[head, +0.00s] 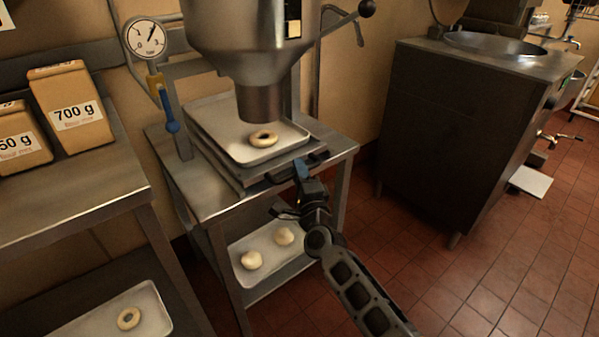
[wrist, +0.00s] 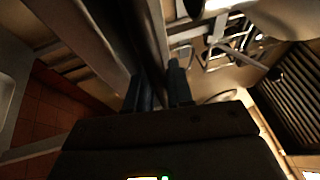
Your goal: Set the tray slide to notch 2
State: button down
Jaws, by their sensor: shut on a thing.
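The tray slide (head: 224,168) is a flat metal carriage on the steel table under the glaze hopper (head: 237,40). A tray (head: 225,137) lies on it, with one ring doughnut (head: 263,138) under the hopper's spout. A dark bar handle (head: 290,171) runs along the slide's front edge. My gripper (head: 301,170) is at the middle of this handle and shut on it. In the wrist view the two fingers (wrist: 158,92) stand either side of a dark bar. I cannot make out notch marks.
A pressure gauge (head: 145,39) and a blue-handled lever (head: 172,126) stand at the table's left. A lower tray (head: 283,262) holds two dough balls. Flour bags (head: 70,105) stand on the left bench. A dark cabinet (head: 450,130) is at right; tiled floor between is clear.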

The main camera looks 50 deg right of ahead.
jog(key=s+a, duration=0.2)
jog(key=s, duration=0.8)
jog(key=shift+s+a, duration=0.3)
jog(key=shift+s, duration=0.05)
jog(key=shift+f, duration=0.1)
jog(key=c, duration=1.1)
grip_release()
jog(key=v, duration=0.7)
jog(key=shift+s+a, duration=0.25)
jog(key=shift+s, duration=0.05)
